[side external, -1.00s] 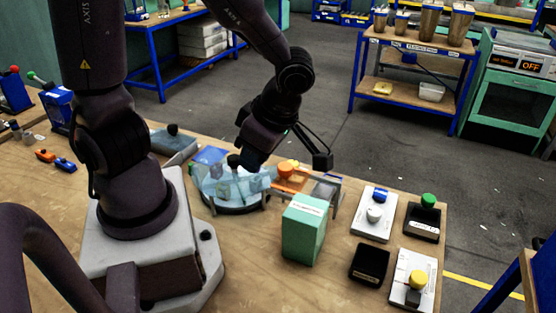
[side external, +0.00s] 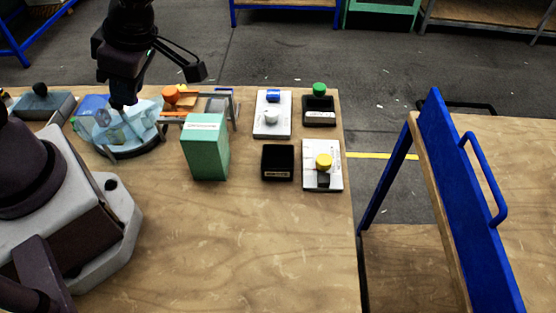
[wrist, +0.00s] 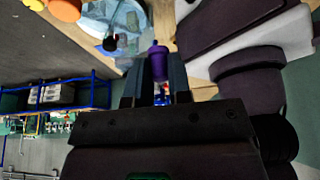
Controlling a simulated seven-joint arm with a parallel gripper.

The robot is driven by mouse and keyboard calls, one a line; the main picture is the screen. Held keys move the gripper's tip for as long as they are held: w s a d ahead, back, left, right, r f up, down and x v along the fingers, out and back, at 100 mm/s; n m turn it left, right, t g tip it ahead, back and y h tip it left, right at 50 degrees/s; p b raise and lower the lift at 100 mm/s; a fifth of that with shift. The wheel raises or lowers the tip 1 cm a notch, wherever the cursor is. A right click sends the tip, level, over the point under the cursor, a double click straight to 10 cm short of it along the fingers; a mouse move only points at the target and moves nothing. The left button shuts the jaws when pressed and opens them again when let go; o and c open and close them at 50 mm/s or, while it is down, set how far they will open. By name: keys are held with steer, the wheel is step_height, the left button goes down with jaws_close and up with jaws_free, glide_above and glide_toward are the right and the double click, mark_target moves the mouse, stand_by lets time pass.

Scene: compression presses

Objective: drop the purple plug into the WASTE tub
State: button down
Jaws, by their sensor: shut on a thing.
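The purple plug (wrist: 158,62) stands between the two fingers of my gripper (wrist: 155,82) in the wrist view, and the fingers are shut on it. In the side external view my gripper (side external: 123,101) points down over or just in front of the clear pale-blue round fixture (side external: 128,133); the plug cannot be made out there. A small black open box (side external: 278,162) with a pale label lies on the bench to the right. Its label is too small to read, so I cannot tell whether it is the WASTE tub.
A tall green box (side external: 205,150) stands between the round fixture and the black box. Orange parts and a grey frame (side external: 233,108) are behind it. White and black button plates (side external: 322,178) lie at the right.

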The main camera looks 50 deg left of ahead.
steer(key=shift+a+f, duration=0.25)
steer(key=shift+f, duration=0.05)
steer(key=shift+n, duration=0.3)
steer(key=w+d+f, duration=0.1)
steer(key=w, duration=0.2)
steer(key=w+d, duration=0.2)
steer(key=w, duration=0.2)
steer(key=w+d+f, duration=0.1)
steer(key=w+d, duration=0.1)
steer(key=w, duration=0.2)
steer(key=shift+f, duration=0.3)
steer(key=w+d+f, duration=0.3)
steer(key=w+d, duration=0.5)
steer(key=d, duration=0.4)
steer(key=shift+s+a+f, duration=0.1)
steer(key=shift+a+f, duration=0.05)
steer(key=shift+f, duration=1.35)
steer(key=shift+a+f, duration=0.1)
steer(key=shift+f, duration=1.35)
steer(key=c, duration=1)
jaws_free()
steer(key=shift+o, duration=0.2)
